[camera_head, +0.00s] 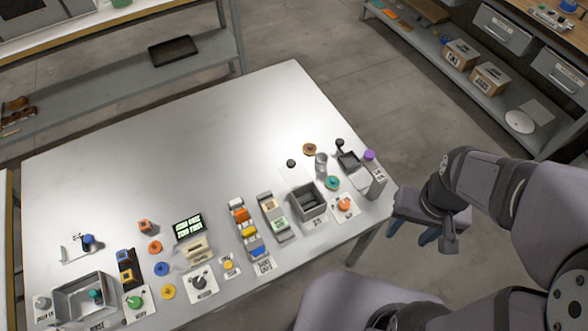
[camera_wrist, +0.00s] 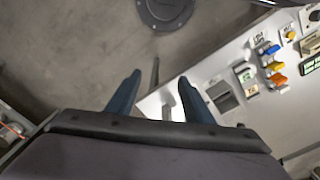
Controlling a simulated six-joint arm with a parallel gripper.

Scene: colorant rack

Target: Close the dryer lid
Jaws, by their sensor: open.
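My gripper (camera_head: 412,231) hangs off the right edge of the table, above the floor. In the wrist view my gripper (camera_wrist: 158,97) has its two blue fingers wide apart with nothing between them. A small grey open-topped box (camera_head: 308,203) stands near the table's right end and may be the dryer; I cannot tell for sure. It also shows in the wrist view (camera_wrist: 223,96). Its dark inside is visible from above. I cannot clearly make out a lid. My gripper is to the right of this box and apart from it.
The white table (camera_head: 180,130) is clear across its back. Near the box stand a grey upright block (camera_head: 378,184), a black-topped device (camera_head: 348,160) and a grey cup (camera_head: 321,164). A colorant rack (camera_head: 248,232) is to the left. A metal bin (camera_head: 62,302) sits at far left.

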